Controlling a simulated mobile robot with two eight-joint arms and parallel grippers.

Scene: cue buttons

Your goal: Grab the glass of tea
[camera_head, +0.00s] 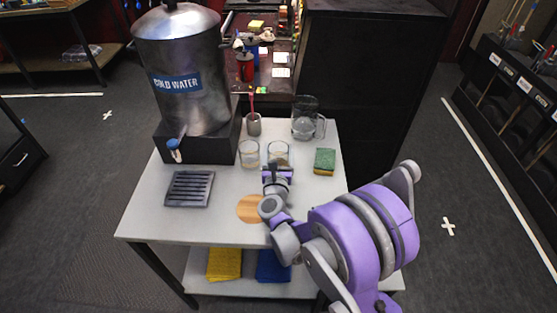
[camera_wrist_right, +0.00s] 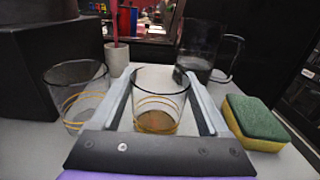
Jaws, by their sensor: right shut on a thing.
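A clear glass (camera_head: 279,150) with gold rings stands on the white table (camera_head: 150,218). In the right wrist view this glass (camera_wrist_right: 158,103) has amber-brown liquid at its bottom, like tea. My right gripper (camera_head: 277,168) reaches it from the near side. Its two fingers (camera_wrist_right: 160,90) lie along both sides of the glass and are shut on it. The glass is upright; I cannot tell whether it is lifted. A second ringed glass (camera_head: 249,154) stands just left of it and looks empty in the right wrist view (camera_wrist_right: 75,95). My left gripper is not in view.
A cold water dispenser (camera_head: 182,70) stands at the back left. A pitcher (camera_head: 305,122), a grey cup (camera_head: 254,125) with a red stick and a green-yellow sponge (camera_head: 325,160) are close by. A slotted drip tray (camera_head: 189,188) and a round wooden coaster (camera_head: 250,208) lie in front.

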